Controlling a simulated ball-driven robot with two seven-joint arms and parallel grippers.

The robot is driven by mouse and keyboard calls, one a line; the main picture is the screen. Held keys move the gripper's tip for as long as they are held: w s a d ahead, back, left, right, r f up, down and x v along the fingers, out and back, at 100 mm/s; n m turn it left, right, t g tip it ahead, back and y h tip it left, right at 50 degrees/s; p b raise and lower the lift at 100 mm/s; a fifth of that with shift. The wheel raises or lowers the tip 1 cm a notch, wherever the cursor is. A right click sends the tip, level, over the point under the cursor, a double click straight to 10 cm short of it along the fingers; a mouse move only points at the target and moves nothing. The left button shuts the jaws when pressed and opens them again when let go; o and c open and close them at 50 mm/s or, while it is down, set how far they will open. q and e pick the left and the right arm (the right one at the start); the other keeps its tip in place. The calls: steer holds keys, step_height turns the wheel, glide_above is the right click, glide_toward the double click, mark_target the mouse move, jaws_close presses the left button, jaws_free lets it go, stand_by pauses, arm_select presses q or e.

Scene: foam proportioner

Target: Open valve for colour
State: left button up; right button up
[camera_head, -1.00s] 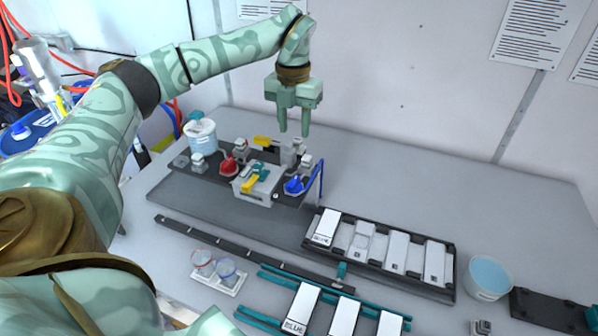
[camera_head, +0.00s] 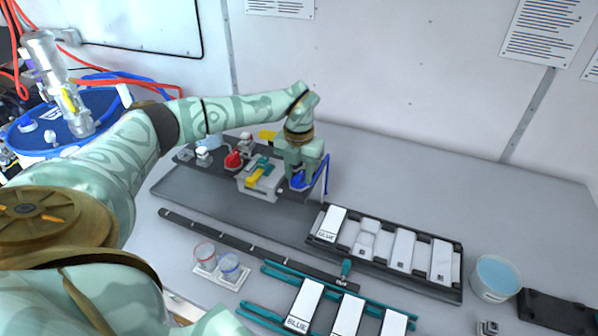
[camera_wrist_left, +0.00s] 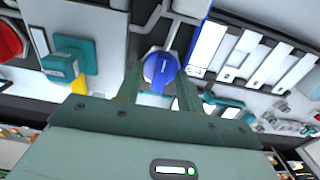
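A blue knob (camera_head: 297,182) is at the right end of the dark board with the valve fittings. My left gripper (camera_head: 302,172) is down over it and hides much of it in the head view. In the left wrist view, the blue knob (camera_wrist_left: 160,70) sits between the two fingers of the left gripper (camera_wrist_left: 159,84). The fingers stand apart on either side, with a narrow gap visible at the left; contact at the right is unclear. A red knob (camera_head: 234,160) and a grey block with teal and yellow handles (camera_head: 260,178) are to the left. My right gripper is not in view.
A thin blue upright piece (camera_head: 326,174) stands just right of the gripper. A black rack (camera_head: 450,292) of white cartridges lies in front to the right. Two small cups (camera_head: 217,262) stand at the front. The table at the back right is clear.

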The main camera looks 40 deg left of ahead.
arm_select(q)
jaws_close()
steer(key=shift+r, duration=0.1)
steer(key=m+p, duration=0.3)
steer(key=shift+r+p, duration=0.2)
steer(key=shift+p, duration=0.1)
steer(key=m+p, duration=0.2)
steer(key=m, duration=0.2)
steer(key=shift+p, duration=0.3)
steer(key=m+p, duration=0.2)
steer(key=m, duration=0.3)
steer(key=shift+w+f, duration=0.1)
steer(key=m+p, duration=0.2)
steer(key=m, duration=0.4)
